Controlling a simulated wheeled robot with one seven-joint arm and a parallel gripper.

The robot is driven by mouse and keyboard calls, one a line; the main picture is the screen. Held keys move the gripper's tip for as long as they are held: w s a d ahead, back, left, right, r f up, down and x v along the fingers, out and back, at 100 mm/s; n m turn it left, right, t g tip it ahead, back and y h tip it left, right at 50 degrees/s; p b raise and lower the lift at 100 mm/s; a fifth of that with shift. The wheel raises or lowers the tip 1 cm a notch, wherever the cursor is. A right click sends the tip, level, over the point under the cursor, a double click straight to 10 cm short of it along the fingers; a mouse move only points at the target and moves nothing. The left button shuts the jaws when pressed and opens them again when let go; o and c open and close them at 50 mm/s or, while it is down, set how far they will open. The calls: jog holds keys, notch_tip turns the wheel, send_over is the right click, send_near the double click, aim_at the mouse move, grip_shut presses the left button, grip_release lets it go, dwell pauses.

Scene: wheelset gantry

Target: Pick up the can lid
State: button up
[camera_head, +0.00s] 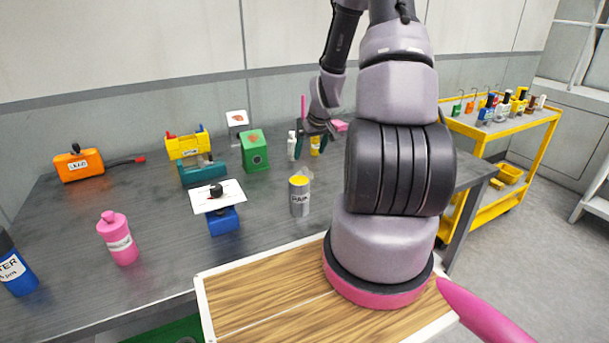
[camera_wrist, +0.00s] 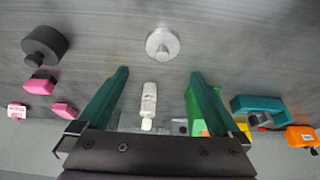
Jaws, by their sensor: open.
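In the wrist view a round light-grey disc with a small raised knob, which looks like the can lid (camera_wrist: 161,44), lies flat on the dark table. It is just beyond my fingertips, near the top middle of the picture. My gripper (camera_wrist: 160,74) is open, with its two green fingers apart and nothing held between them. In the head view my gripper (camera_head: 315,143) hangs over the far part of the table, partly hidden by my arm. A grey can (camera_head: 300,198) with a yellow top stands upright on the table, nearer to me.
A white bottle (camera_wrist: 148,104) shows between my fingers. A green box (camera_head: 254,152) and a teal case (camera_head: 202,175) stand to the left. A black cylinder (camera_wrist: 44,45) and pink blocks (camera_wrist: 40,85) lie at the wrist view's left. The table around the lid is clear.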

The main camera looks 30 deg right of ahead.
aim_at(304, 168)
jog(key=x, duration=0.9)
jog(key=shift+s+a+f, duration=0.1)
jog(key=shift+a+f, duration=0.05)
jog(key=shift+c, duration=0.3)
jog(key=c, duration=1.1)
